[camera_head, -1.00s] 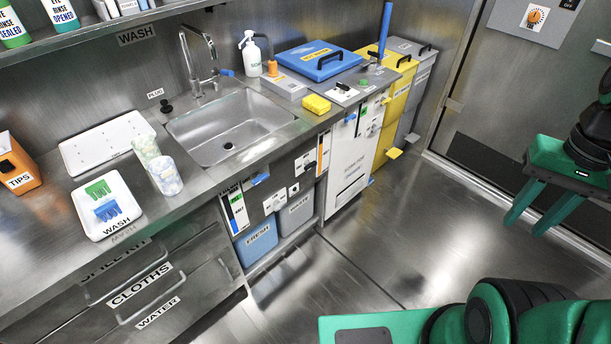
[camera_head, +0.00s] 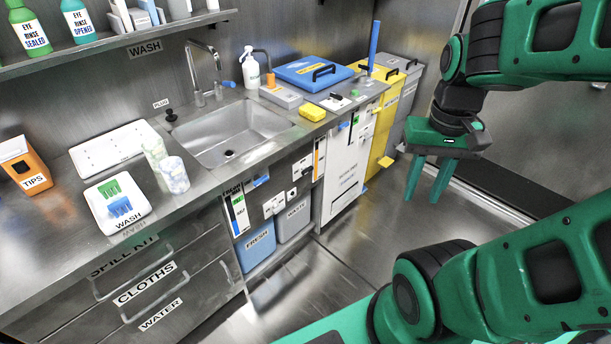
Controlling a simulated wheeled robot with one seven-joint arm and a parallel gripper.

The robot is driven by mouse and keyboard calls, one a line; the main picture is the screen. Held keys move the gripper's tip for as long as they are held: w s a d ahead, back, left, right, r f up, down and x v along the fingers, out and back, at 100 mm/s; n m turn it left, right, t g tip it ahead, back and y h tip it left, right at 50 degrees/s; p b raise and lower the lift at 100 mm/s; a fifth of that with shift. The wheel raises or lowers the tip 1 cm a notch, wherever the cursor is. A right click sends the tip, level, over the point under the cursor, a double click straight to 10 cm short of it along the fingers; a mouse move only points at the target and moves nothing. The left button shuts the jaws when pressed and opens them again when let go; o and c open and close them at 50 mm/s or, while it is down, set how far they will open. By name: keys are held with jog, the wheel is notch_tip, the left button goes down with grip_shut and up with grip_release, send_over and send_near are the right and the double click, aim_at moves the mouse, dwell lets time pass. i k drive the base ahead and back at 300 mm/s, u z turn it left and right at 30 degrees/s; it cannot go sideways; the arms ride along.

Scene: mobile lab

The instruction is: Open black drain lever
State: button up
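My gripper (camera_head: 422,196) hangs at the right in the head view, fingers pointing down and apart, with nothing between them. It is in front of the bins and well clear of the sink. The steel sink (camera_head: 232,135) has a dark drain hole (camera_head: 229,153) in its floor. Small black handles show on white plates: one on top of the white cabinet (camera_head: 336,96) right of the sink, and others on the panel under the sink (camera_head: 292,193). Their labels are too small to read, so I cannot tell which is the drain lever.
A yellow sponge (camera_head: 312,113) and white pump bottle (camera_head: 250,68) stand by the sink. Blue fresh (camera_head: 256,246) and grey waste (camera_head: 294,222) containers sit below. Yellow (camera_head: 389,120) and grey (camera_head: 412,95) bins stand at the back. The floor (camera_head: 340,262) before the cabinets is clear.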

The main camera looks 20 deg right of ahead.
aim_at(306, 170)
jog(key=u, duration=0.05)
jog(key=i, duration=1)
jog(key=z, duration=0.05)
